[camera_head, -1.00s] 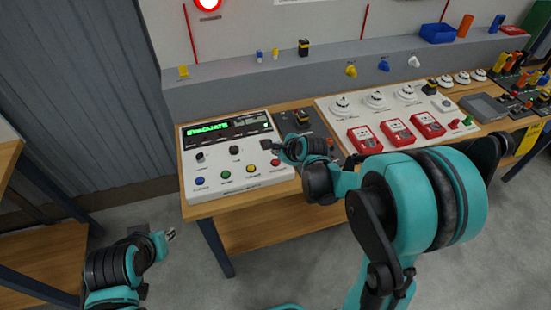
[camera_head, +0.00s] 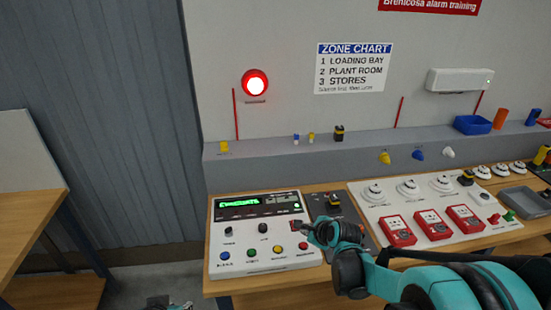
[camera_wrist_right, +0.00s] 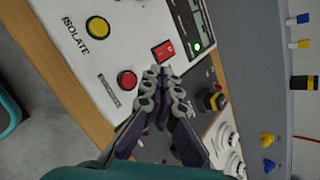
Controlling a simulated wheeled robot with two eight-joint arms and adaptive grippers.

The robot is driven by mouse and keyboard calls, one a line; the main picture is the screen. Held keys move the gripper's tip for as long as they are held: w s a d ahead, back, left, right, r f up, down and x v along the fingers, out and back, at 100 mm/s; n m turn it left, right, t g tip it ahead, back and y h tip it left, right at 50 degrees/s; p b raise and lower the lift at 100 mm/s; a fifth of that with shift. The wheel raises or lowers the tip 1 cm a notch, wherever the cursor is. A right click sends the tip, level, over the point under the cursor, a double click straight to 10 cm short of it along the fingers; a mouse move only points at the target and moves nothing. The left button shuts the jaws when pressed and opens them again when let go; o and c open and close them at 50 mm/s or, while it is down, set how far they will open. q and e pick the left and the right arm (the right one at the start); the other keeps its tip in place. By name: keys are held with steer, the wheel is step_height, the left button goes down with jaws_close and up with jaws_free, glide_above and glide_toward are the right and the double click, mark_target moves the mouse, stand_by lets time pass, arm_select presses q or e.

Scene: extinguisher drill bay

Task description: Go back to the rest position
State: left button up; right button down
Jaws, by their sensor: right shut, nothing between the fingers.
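My right gripper (camera_head: 300,225) is over the right edge of the white alarm panel (camera_head: 216,240), its fingers closed and empty. In the right wrist view its fingertips (camera_wrist_right: 162,72) meet just below a small red square (camera_wrist_right: 163,51) and beside a round red button (camera_wrist_right: 127,79). I cannot tell whether they touch the panel. The right forearm runs off to the lower right. Of my left arm, only a small tip (camera_head: 178,305) shows at the bottom edge; its jaw state is unclear.
The panel's green display (camera_head: 239,202) is lit, as is the red beacon (camera_head: 255,84) on the wall. Right of the panel, a white board (camera_head: 382,211) carries detectors and red call points (camera_head: 432,224). A grey ledge (camera_head: 270,160) runs behind. Floor at lower left is open.

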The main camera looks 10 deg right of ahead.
steer(key=s+r+n+g+h+b, duration=0.2)
steer(key=s+n+b, duration=0.2)
steer(key=s+n, duration=2)
steer(key=shift+s, duration=0.5)
steer(key=shift+d, duration=0.15)
